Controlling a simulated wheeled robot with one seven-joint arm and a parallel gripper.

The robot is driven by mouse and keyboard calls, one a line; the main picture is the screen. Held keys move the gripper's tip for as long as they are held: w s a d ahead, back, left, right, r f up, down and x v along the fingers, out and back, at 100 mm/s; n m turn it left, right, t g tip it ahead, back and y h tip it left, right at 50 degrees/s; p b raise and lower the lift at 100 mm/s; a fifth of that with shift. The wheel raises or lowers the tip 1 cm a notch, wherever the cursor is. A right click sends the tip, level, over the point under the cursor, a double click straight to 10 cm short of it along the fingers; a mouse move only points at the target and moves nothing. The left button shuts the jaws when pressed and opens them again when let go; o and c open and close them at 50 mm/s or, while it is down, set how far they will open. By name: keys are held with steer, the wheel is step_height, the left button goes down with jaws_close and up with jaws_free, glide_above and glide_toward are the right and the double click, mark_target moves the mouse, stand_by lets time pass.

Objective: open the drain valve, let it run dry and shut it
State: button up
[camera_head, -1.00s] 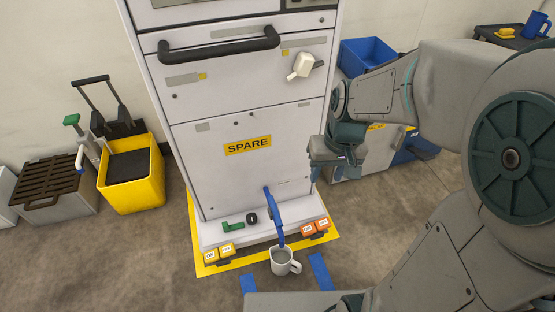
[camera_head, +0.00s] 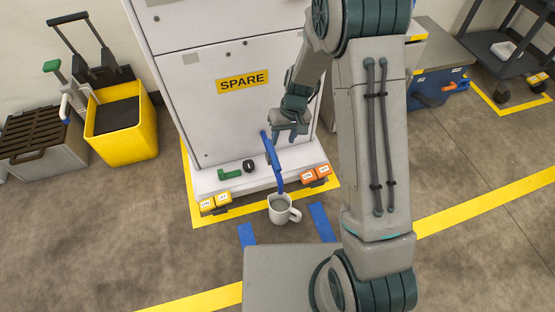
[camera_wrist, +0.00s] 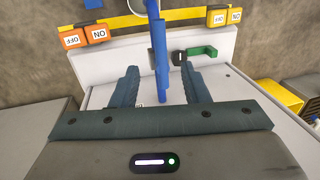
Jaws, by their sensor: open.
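The white machine with a yellow SPARE label (camera_head: 242,81) has a green lever (camera_head: 230,174) and a black ring-like fitting (camera_head: 249,165) low on its base ledge. They show in the wrist view as the green lever (camera_wrist: 201,52) and black fitting (camera_wrist: 178,58). A blue drain tube or handle (camera_head: 272,158) slopes down toward a pale jug (camera_head: 281,209) on the floor. My gripper (camera_head: 291,134) is open just above the blue part. In the wrist view the blue part (camera_wrist: 159,50) lies between the spread fingers of my gripper (camera_wrist: 160,70). I cannot tell whether liquid is flowing.
Yellow ON/OFF tags (camera_head: 214,200) and orange ON/OFF tags (camera_head: 315,174) sit on the ledge's front corners. Blue floor strips (camera_head: 322,222) flank the jug. A yellow bin (camera_head: 120,130) stands at left. A dark cart (camera_head: 500,50) is at back right.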

mark_target(276, 160)
steer(key=f+b, duration=0.1)
steer(key=f, duration=0.2)
steer(key=a+f+b, duration=0.1)
steer(key=f, duration=0.3)
steer(key=a+f+b, duration=0.1)
steer(key=f, duration=0.2)
steer(key=shift+s+f+b, duration=0.25)
steer(key=shift+s+b, duration=0.05)
steer(key=shift+b, duration=0.05)
jaws_close()
